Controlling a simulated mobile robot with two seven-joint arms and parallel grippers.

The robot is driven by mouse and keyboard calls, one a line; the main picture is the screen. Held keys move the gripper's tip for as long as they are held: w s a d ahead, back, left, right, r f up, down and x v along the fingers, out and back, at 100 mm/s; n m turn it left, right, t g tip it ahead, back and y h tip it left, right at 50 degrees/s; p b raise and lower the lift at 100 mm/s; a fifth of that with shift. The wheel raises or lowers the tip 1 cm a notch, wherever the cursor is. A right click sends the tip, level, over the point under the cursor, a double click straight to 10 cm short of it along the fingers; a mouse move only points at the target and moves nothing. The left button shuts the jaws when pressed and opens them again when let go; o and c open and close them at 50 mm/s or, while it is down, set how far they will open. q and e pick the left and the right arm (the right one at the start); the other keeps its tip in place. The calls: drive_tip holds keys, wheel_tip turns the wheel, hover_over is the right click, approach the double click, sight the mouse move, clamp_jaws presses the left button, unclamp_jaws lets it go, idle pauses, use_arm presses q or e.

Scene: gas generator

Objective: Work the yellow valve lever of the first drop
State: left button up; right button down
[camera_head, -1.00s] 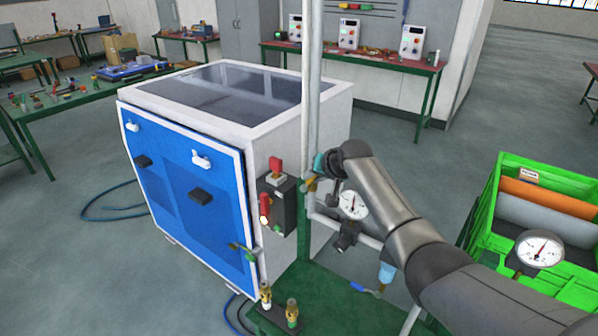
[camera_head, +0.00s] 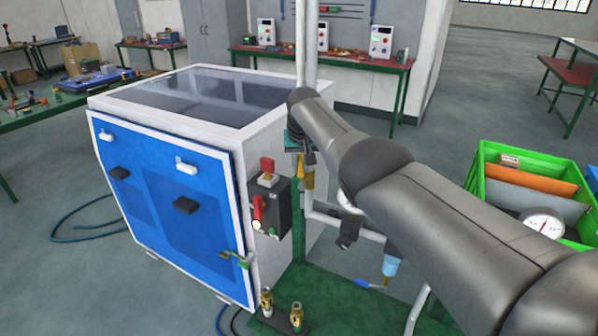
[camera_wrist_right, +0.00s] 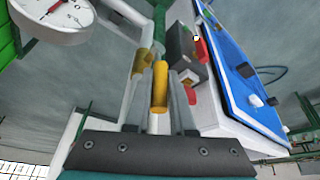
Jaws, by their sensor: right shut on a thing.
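The yellow valve lever (camera_head: 308,179) hangs close to vertical on the grey pipe at the generator's right side. My right gripper (camera_head: 303,163) comes down on it from above, partly hidden by my own wrist. In the right wrist view the yellow lever (camera_wrist_right: 160,84) lies between the two fingers of my right gripper (camera_wrist_right: 161,92), which is shut on it. The valve body is mostly hidden. My left gripper is not in view.
The white and blue generator cabinet (camera_head: 165,205) stands left, with a black switch box (camera_head: 283,207) on its side. A gauge (camera_wrist_right: 52,17) shows in the wrist view. A green crate (camera_head: 483,180) stands right. Open floor lies beyond.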

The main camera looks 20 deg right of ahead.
sight(300, 160)
drive_tip(key=shift+a+f, duration=0.1)
drive_tip(key=shift+f, duration=0.05)
idle(0.3)
drive_tip(key=c, duration=0.8)
unclamp_jaws()
drive_tip(key=shift+o, duration=0.2)
drive_tip(key=shift+r, duration=0.2)
drive_tip(key=shift+p+v, duration=1.15)
drive_tip(key=shift+s+r, duration=0.15)
drive_tip(key=shift+r, duration=0.5)
drive_tip(key=v, duration=1.1)
drive_tip(key=shift+r, duration=0.2)
drive_tip(key=shift+a, duration=0.1)
